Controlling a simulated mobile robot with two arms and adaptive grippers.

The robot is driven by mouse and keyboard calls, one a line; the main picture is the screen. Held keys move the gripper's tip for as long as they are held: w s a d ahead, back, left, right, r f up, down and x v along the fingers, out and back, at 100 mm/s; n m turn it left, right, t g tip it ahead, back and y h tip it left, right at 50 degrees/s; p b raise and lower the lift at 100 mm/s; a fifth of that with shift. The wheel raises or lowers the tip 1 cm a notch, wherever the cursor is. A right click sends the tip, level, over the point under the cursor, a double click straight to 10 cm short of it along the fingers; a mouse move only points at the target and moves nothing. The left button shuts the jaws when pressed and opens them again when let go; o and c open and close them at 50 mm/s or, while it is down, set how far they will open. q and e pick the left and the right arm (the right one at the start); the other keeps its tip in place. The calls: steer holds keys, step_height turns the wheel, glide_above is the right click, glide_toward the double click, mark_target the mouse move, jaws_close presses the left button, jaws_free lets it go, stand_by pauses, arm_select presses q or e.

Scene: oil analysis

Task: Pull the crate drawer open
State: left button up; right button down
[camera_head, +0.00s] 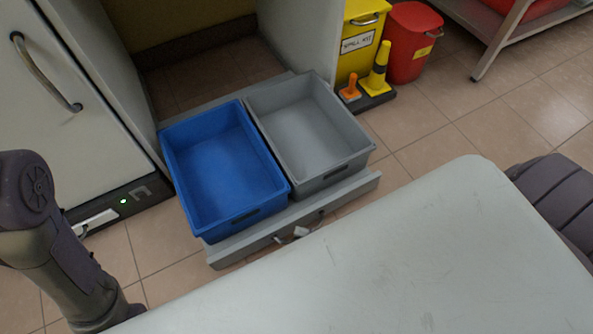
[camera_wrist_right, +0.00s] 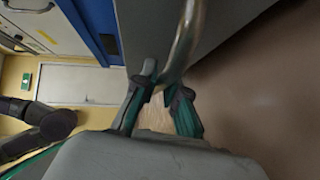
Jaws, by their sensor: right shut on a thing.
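The crate drawer (camera_head: 345,194) is a low grey tray pulled out from between two pale cabinets. It carries a blue crate (camera_head: 226,172) on the left and a grey crate (camera_head: 345,152) on the right, both looking empty. Its curved metal handle (camera_wrist_right: 186,38) runs between the fingers of my right gripper (camera_wrist_right: 161,100) in the right wrist view. The gripper is shut on the handle. In the head view, only a small part near the drawer's front (camera_head: 298,233) shows, and the rest is hidden. My left arm is at the left; its gripper is not visible.
A white cabinet (camera_head: 70,110) with a bar handle stands left of the drawer. A yellow spill kit bin (camera_head: 357,45), small cones (camera_head: 378,70) and a red bin (camera_head: 410,42) stand at the back right. Tiled floor is clear right of the drawer. A pale surface covers the front.

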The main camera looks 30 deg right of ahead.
steer(key=shift+s+d, duration=0.1)
steer(key=shift+s, duration=0.5)
steer(key=c, duration=1.2)
jaws_free()
steer(key=v, duration=1.2)
